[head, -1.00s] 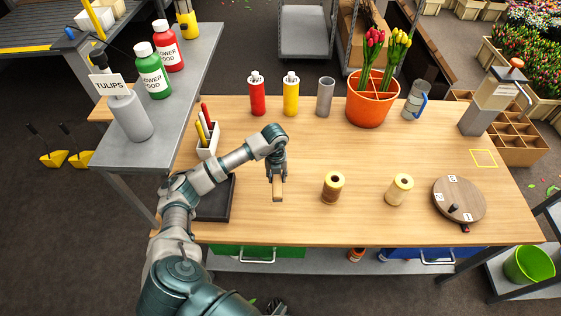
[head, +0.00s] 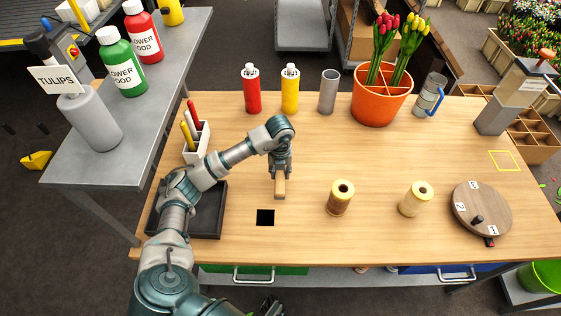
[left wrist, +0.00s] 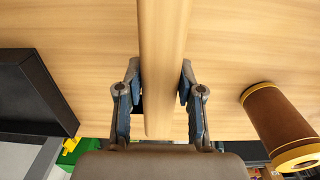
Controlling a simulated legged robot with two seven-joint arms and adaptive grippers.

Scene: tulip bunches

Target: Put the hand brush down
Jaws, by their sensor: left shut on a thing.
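The hand brush (head: 280,189) shows as a light wooden bar in the head view. My left gripper (head: 281,173) is shut on it above the middle left of the wooden table (head: 330,225). In the left wrist view the brush's wooden body (left wrist: 163,60) runs up between the two blue-grey fingers (left wrist: 160,85), which press on its sides. Its bristles do not show, and I cannot tell whether it touches the table.
A black tray (head: 208,230) lies left of the brush, and a black square (head: 265,217) shows near the front edge. Two twine spools (head: 341,198) (head: 416,199) and a round turntable (head: 481,209) stand to the right. Bottles and an orange tulip pot (head: 381,103) stand behind.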

